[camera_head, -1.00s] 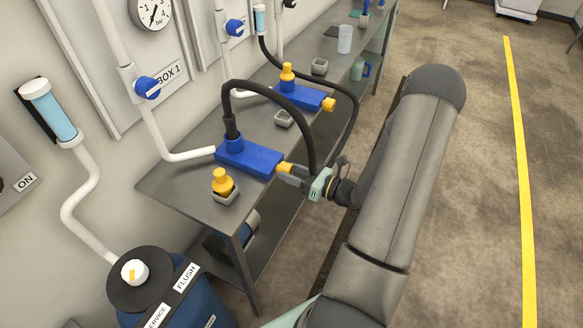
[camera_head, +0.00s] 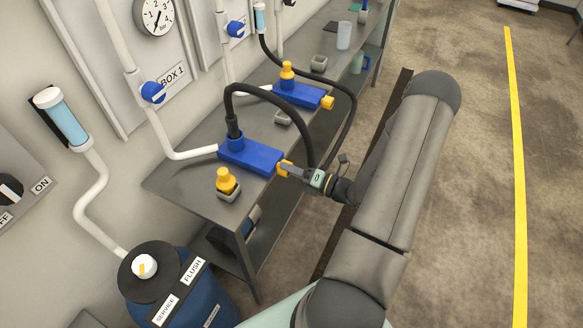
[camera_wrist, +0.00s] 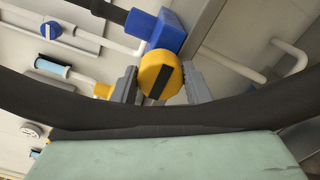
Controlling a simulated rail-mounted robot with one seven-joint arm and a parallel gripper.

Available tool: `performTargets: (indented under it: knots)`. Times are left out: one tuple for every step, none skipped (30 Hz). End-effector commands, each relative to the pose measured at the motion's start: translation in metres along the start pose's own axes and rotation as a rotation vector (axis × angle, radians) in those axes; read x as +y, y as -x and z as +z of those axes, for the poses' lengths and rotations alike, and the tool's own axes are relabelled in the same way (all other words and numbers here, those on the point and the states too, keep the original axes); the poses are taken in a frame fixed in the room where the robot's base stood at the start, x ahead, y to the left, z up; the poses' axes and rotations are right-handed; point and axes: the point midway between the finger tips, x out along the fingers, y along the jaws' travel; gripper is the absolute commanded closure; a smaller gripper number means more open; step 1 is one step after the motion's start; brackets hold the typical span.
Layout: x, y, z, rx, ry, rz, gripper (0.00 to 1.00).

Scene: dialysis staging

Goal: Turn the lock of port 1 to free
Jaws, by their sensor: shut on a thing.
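The nearer blue port block (camera_head: 250,154) sits on the grey bench, with a black hose in its top and a white pipe at its left end. A yellow round lock (camera_head: 284,167) is on its right end. The wrist view shows the lock (camera_wrist: 160,76) face-on, with a dark bar slanting across its face. My gripper (camera_head: 286,169) is shut on this lock from the right. In the wrist view, the grey fingers of my gripper (camera_wrist: 160,84) stand on either side of it. The block (camera_wrist: 165,33) shows behind it.
A yellow cap (camera_head: 226,180) stands in a grey holder near the bench's (camera_head: 180,196) front corner. A second blue block (camera_head: 298,94) with a yellow lock sits farther back. The black hose (camera_head: 308,128) loops down close by my gripper. A blue drum (camera_head: 198,290) stands in front.

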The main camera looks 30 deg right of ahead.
Motion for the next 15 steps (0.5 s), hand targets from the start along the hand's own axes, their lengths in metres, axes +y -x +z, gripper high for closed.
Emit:
performTargets:
  knots:
    - [0.0003,0.0004,0.0002,0.000,-0.012,-0.001,0.80]
    - [0.0003,0.0004,0.0002,0.000,-0.019,-0.001,0.80]
    - [0.0001,0.0005,0.0002,0.000,-0.027,-0.001,0.80]
    - [0.0000,0.0005,0.0002,0.000,-0.031,-0.001,0.80]
    - [-0.0001,0.0005,0.0002,0.000,-0.034,-0.001,0.80]
    - [-0.0002,0.0005,0.0001,0.000,-0.038,-0.001,0.80]
    - [-0.0002,0.0005,0.0001,0.000,-0.040,-0.001,0.80]
    - [-0.0003,0.0005,0.0001,0.000,-0.042,-0.001,0.80]
    - [-0.0003,0.0005,0.0001,0.000,-0.043,-0.001,0.80]
    - [-0.0004,0.0005,0.0000,0.000,-0.044,-0.001,0.80]
    - [-0.0004,0.0005,0.0000,0.000,-0.044,-0.001,0.80]
    - [-0.0004,0.0005,0.0000,0.000,-0.044,-0.001,0.80]
    - [-0.0005,0.0005,0.0000,0.000,-0.044,-0.001,0.80]
    - [-0.0005,0.0005,0.0000,0.000,-0.044,-0.001,0.80]
    - [-0.0005,0.0005,0.0000,0.000,-0.044,-0.001,0.80]
